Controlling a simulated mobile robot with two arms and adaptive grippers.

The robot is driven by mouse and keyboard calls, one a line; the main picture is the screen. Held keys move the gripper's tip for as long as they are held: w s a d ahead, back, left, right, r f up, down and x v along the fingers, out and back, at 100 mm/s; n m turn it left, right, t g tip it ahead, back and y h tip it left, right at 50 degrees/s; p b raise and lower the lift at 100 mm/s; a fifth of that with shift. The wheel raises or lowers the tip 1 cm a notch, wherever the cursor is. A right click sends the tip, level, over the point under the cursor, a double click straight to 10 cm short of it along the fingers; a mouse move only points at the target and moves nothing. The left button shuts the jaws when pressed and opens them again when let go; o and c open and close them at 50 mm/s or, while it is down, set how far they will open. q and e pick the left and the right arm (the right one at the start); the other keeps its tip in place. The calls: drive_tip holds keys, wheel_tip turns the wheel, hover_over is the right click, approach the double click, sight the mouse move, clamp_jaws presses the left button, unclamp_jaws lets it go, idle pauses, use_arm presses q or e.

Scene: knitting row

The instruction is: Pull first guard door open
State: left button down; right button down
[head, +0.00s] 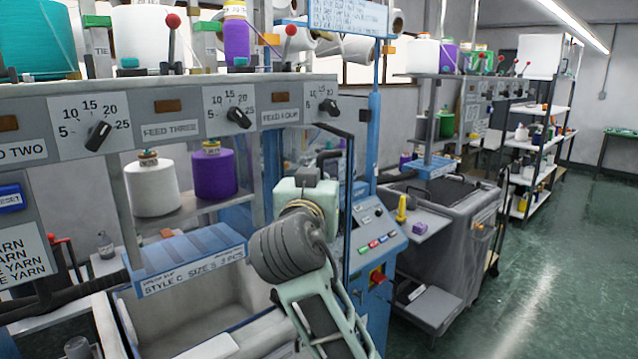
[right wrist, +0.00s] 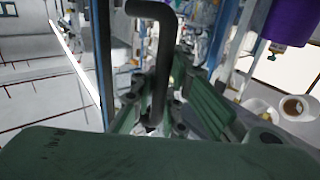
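A guard door (head: 349,200) with a thin dark frame and a see-through pane stands beside the blue machine post, below the feed four dial. Its frame also shows as a dark upright bar in the right wrist view (right wrist: 103,60). A black bent handle (right wrist: 163,60) runs down between the fingers of my right gripper (right wrist: 160,112). In the head view my right gripper (head: 318,178) is at the door, largely hidden behind my wrist. I cannot tell whether its fingers press on the handle or how far the door stands open. My left gripper is out of view.
White (head: 152,186) and purple (head: 214,172) yarn cones stand on a shelf behind. A button panel (head: 378,240) and a grey cart (head: 450,225) stand right of the door. Green floor (head: 545,300) is clear at far right.

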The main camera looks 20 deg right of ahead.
drive_tip(key=c, duration=2.2)
unclamp_jaws()
drive_tip(key=shift+f, duration=0.3)
drive_tip(key=o, duration=0.4)
drive_tip(key=shift+s+r, duration=0.2)
drive_tip(key=shift+s, duration=0.05)
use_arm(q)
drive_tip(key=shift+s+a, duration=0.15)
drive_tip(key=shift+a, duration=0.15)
use_arm(e)
drive_tip(key=shift+o, duration=0.2)
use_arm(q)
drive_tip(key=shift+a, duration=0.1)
use_arm(e)
drive_tip(key=v, duration=1.2)
drive_tip(key=shift+w, duration=0.1)
